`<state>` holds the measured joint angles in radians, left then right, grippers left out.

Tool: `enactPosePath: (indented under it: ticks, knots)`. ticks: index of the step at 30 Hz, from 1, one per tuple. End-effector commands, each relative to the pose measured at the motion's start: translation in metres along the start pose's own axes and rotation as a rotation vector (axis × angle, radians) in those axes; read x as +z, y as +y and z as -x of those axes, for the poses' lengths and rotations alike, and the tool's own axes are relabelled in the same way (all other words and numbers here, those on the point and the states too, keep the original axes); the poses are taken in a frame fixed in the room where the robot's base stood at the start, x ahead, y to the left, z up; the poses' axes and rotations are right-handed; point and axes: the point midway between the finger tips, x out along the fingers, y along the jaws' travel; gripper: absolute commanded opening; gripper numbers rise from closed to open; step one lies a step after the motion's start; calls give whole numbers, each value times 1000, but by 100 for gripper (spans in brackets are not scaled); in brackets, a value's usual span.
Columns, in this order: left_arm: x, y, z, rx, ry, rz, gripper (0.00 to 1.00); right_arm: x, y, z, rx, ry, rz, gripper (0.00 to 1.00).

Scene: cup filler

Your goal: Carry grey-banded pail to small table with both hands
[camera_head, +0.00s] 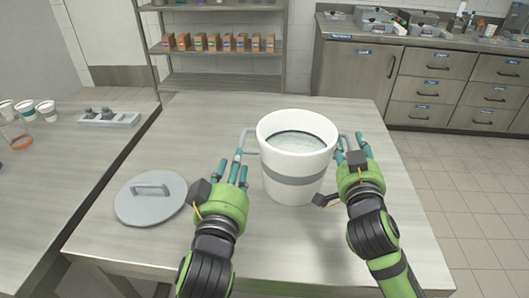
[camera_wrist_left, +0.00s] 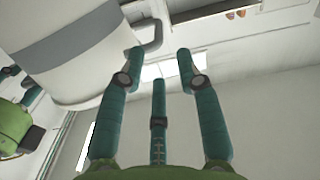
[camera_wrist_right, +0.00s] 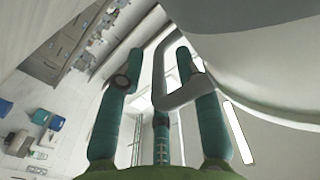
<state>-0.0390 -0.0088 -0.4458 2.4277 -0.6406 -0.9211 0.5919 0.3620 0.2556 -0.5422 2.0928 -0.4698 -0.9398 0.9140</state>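The white pail with a grey band (camera_head: 291,181) stands upright and uncovered on the table, with pale, liquid-like contents. It has a grey handle on each side. My left gripper (camera_head: 233,165) is open at the pail's left side. In the left wrist view the left handle (camera_wrist_left: 154,38) is just past one fingertip, not clearly between the fingers. My right gripper (camera_head: 350,146) is open at the right side. In the right wrist view the right handle (camera_wrist_right: 158,72) lies between its spread fingers; contact cannot be told. I cannot tell which surface is the small table.
A grey lid with a handle (camera_head: 151,199) lies on the table (camera_head: 205,120) left of the pail. A left counter (camera_head: 60,160) holds cups (camera_head: 47,110) and a grey tray (camera_head: 108,119). Shelves (camera_head: 218,50) and cabinets (camera_head: 345,68) stand behind. Floor (camera_head: 470,190) is clear at right.

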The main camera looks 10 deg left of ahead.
Motion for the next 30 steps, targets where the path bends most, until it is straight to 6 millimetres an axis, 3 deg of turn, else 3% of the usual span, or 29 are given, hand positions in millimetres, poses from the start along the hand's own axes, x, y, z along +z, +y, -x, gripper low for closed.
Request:
enactPosePath:
  ticks: [3,10,21,30]
  knots:
    - [1,0,14,1,-2,1,35,0,0,0,0,0,0,35]
    - [0,0,21,0,1,0,35,1,0,11,-1,-2,-1,35]
    - [0,0,21,1,1,0,35,1,0,87,-1,-3,-4,35]
    - [0,0,21,1,1,-1,35,0,0,119,0,0,0,35]
